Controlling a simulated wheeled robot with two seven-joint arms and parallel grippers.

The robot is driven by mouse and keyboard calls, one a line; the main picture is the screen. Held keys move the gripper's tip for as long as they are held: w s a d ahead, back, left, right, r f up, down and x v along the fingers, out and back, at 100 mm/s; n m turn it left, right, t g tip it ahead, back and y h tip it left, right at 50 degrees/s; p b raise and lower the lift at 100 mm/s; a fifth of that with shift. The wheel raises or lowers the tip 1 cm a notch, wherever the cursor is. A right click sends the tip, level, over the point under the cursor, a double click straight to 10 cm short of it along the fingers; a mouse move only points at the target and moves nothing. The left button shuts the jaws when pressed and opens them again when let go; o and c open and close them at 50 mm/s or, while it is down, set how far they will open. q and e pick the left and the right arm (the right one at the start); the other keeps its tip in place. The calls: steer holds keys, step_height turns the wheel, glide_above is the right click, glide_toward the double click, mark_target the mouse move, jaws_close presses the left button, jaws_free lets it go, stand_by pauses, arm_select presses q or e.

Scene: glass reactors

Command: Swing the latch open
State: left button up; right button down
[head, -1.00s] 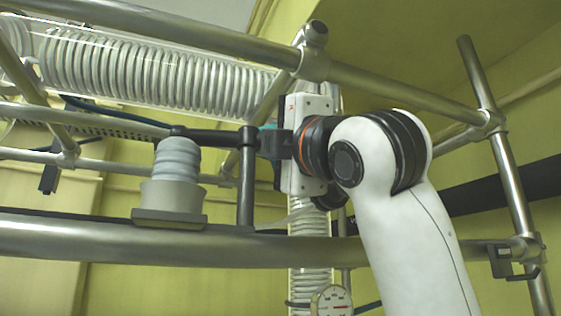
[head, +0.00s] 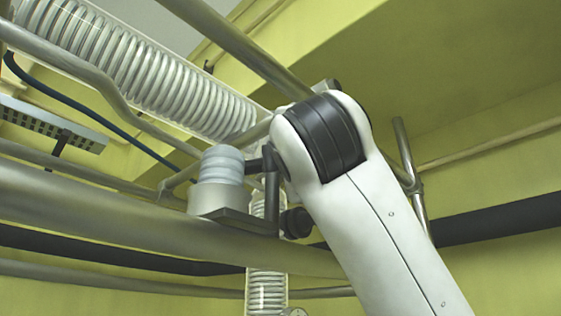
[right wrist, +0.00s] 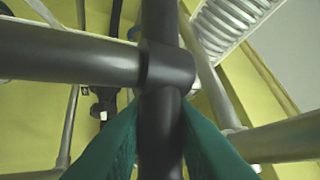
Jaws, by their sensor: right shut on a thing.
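The latch (head: 268,170) is a dark bar with an upright post, beside a ribbed pale cap (head: 222,164) on a grey base in the head view. In the right wrist view, the latch's dark horizontal arm (right wrist: 70,57) comes in from the left and meets the post at a round collar. My right gripper (right wrist: 160,125) has its green fingers on either side of the dark post just below the collar, closed on it. In the head view my white right arm hides this gripper and part of the latch. My left gripper is not in view.
A thick metal rail (head: 120,222) runs below the cap. A glass tube with a white coil (head: 140,70) slopes above at the left. Metal frame poles (head: 235,45) cross above and behind my right arm. Open space lies to the right.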

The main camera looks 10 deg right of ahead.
steer(key=shift+s+a+f+m+h, duration=0.15)
steer(key=shift+m+h, duration=0.1)
steer(key=shift+h, duration=0.25)
steer(key=shift+w+a+f+m+h, duration=0.15)
steer(key=shift+m+h, duration=0.1)
steer(key=shift+h, duration=0.25)
steer(key=shift+s+r+m+g+h, duration=0.15)
steer(key=shift+m+g+h, duration=0.3)
steer(key=shift+h, duration=0.25)
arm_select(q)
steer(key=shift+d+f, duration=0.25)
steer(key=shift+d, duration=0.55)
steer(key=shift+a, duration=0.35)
arm_select(e)
steer(key=shift+m+g+h, duration=0.25)
steer(key=shift+h, duration=0.35)
steer(key=c, duration=1.3)
jaws_free()
steer(key=shift+s, duration=0.1)
steer(key=shift+o, duration=0.2)
arm_select(q)
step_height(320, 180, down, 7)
steer(key=b, duration=0.7)
arm_select(e)
steer(key=v, duration=1.2)
